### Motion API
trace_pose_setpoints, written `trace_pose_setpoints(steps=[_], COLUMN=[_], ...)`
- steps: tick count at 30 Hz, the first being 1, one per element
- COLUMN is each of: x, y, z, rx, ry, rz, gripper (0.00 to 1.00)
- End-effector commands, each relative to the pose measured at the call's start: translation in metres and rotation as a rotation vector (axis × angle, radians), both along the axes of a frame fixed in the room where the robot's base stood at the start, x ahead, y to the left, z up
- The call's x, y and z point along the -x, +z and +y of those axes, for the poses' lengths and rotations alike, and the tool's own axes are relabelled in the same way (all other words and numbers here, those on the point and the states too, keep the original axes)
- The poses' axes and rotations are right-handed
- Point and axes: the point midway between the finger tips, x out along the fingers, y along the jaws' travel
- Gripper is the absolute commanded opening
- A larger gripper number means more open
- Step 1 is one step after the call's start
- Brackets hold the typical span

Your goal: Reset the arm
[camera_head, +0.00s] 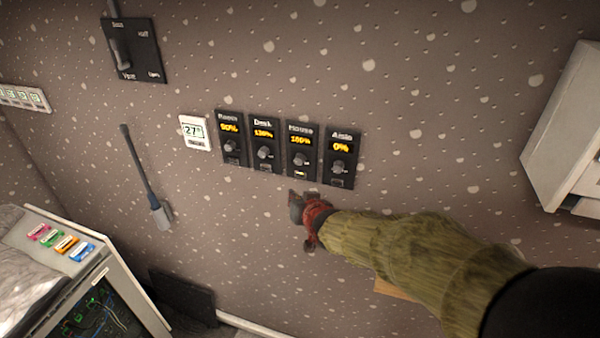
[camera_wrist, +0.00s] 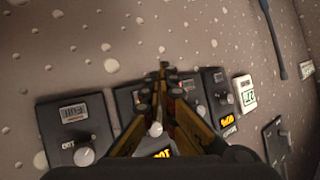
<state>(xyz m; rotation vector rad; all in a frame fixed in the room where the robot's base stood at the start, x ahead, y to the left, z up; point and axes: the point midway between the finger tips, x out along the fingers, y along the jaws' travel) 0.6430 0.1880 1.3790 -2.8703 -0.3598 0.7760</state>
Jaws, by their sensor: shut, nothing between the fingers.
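My gripper (camera_head: 308,208) is in front of the speckled wall, just below the row of fader panels in the head view. In the wrist view my gripper (camera_wrist: 163,72) shows with its fingers together and nothing between them. Several dark panels hang side by side: Room (camera_head: 231,138) reads about 90%, Desk (camera_head: 265,143) about 130%, House (camera_head: 300,148) about 100% and Aisle (camera_head: 340,158) 0%. Each has a grey knob. In the wrist view one panel with its knob (camera_wrist: 84,156) is clear at lower left, and the fingers cover part of others.
A white thermostat (camera_head: 195,132) reads 27. A dark switch plate (camera_head: 134,50) is at upper left, and a dark rod (camera_head: 143,180) hangs below. A white box (camera_head: 565,130) juts out at right. An open cabinet (camera_head: 100,262) stands lower left. The wall below the panels is mostly bare.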

Motion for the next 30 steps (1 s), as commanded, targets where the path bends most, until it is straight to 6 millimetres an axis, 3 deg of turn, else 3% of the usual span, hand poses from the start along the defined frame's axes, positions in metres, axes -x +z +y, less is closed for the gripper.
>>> trace_pose_setpoints(steps=[6, 8, 11, 12, 17, 21, 30], x=[0.004, 0.011, 0.037, 0.053, 0.122, 0.189, 0.305], y=[-0.008, -0.021, -0.055, -0.067, -0.090, -0.105, -0.135], z=[-0.002, -0.005, -0.015, -0.020, -0.052, -0.089, -0.147], rx=[0.028, 0.057, 0.121, 0.150, 0.250, 0.303, 0.319], ry=[0.008, 0.015, 0.028, 0.035, 0.057, 0.058, 0.017], rz=[0.024, 0.070, 0.189, 0.247, 0.441, 0.575, 0.705], gripper=[0.00, 0.00, 0.00, 0.00, 0.00, 0.00, 0.00])
